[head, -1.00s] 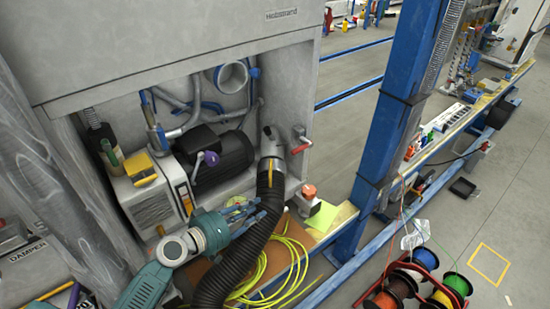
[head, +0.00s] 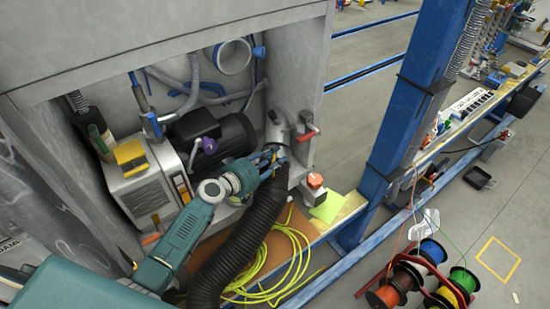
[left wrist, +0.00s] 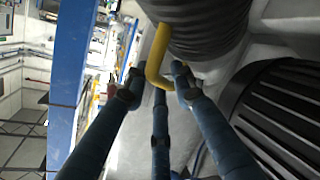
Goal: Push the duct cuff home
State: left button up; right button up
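The black corrugated duct (head: 235,245) rises from the lower middle to a grey outlet elbow (head: 279,132) at the cabinet's right side. The duct's upper end, the cuff, is partly hidden by my left gripper (head: 274,162); I cannot tell how far it sits on the elbow. In the left wrist view the black ribbed duct (left wrist: 207,28) is at the top, with a bent yellow handle (left wrist: 164,45) in front of it. My left gripper (left wrist: 158,80) has its fingers apart on both sides of the handle's lower end. Firm contact is not clear. My right gripper is not in view.
A red-handled valve (head: 303,134) is right beside the elbow. A black motor (head: 225,140) and a beige unit (head: 145,185) fill the cabinet to the left. Yellow cable (head: 290,262) lies below. A blue post (head: 405,110) and cable reels (head: 425,275) stand at right.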

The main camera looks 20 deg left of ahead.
pick_arm(q)
jog(key=shift+w, duration=0.15)
jog(key=shift+d, duration=0.1)
grip_shut()
jog(key=shift+w+b, duration=0.35)
jog(key=w+b, duration=0.1)
jog(key=w+a+r+b, duration=0.1)
jog(key=w, duration=0.1)
jog(key=w+b, duration=0.1)
jog(key=w, duration=0.1)
jog(key=shift+a+r, duration=0.15)
jog(key=shift+r, duration=0.3)
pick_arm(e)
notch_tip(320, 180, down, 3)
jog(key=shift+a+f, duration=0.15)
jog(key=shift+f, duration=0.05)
pick_arm(q)
grip_release()
notch_tip(320, 180, up, 10)
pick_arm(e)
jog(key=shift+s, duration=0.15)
